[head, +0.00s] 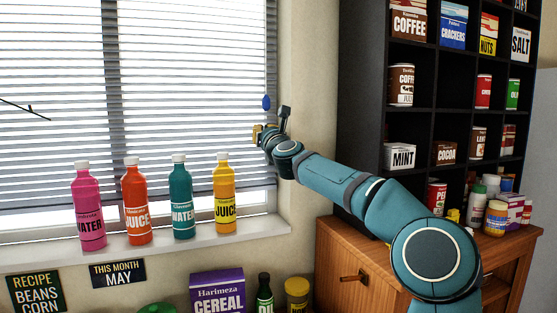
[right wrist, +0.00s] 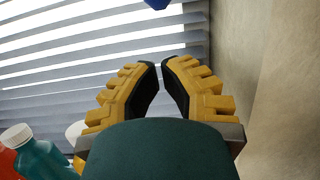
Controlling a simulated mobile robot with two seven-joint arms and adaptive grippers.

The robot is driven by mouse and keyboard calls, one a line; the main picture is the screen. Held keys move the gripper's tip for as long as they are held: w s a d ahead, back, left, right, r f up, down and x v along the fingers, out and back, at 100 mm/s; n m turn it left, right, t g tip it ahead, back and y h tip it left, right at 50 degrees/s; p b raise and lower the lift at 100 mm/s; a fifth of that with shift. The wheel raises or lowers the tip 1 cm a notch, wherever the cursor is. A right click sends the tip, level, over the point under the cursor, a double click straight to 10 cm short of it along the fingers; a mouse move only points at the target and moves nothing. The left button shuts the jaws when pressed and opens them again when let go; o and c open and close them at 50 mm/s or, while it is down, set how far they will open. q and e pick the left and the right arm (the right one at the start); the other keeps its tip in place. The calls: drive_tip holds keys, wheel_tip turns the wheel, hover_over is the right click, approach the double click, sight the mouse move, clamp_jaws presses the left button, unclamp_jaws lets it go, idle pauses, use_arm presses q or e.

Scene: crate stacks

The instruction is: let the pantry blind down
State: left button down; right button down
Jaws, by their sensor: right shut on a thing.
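The blind (head: 130,110) with pale slats covers most of the window; its lower part is behind the bottles. A blue knob (head: 266,103) hangs by its right edge. The knob also shows at the top of the right wrist view (right wrist: 157,3), beyond my fingertips. My right gripper (head: 257,134) is at the blind's right side, just below the knob. Its yellow fingers (right wrist: 160,80) are closed in on the cord, which is too thin or too hidden to see between them. My left gripper is not in view.
Pink (head: 88,212), orange (head: 136,208), teal (head: 180,202) and yellow (head: 224,200) bottles stand on the sill (head: 150,248). A dark shelf (head: 372,70) of groceries and a wooden cabinet (head: 345,262) are at the right. A cereal box (head: 217,290) is below the sill.

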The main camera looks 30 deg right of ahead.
drive_tip(key=b+v, duration=0.5)
drive_tip(key=v, duration=0.5)
drive_tip(key=shift+f, duration=0.2)
